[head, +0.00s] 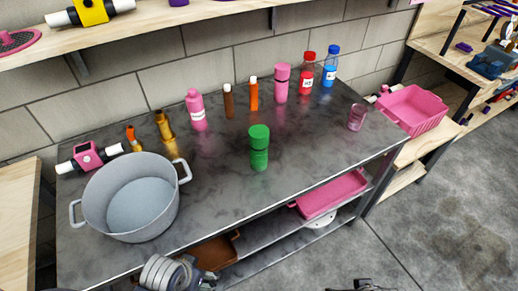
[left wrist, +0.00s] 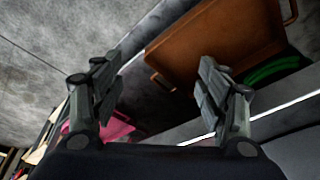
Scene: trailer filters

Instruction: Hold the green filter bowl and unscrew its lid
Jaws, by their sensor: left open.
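The green filter bowl (head: 259,158) stands upright on the dark metal worktable, near the middle of its front half. Its green lid (head: 259,132) sits on top. My left gripper shows at the bottom edge of the head view, in front of the table and well apart from the bowl. In the left wrist view my left gripper (left wrist: 157,78) has its two fingers spread wide with nothing between them. The bowl does not show in that view. A small dark part of what looks like my right gripper (head: 362,285) shows at the bottom edge, mostly cut off.
A large grey pot (head: 130,200) stands left of the bowl. Several bottles and filters line the table's back, including a pink bottle (head: 196,110). The table around the bowl is clear. Below are a brown tray (head: 216,254) and a pink tray (head: 330,194).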

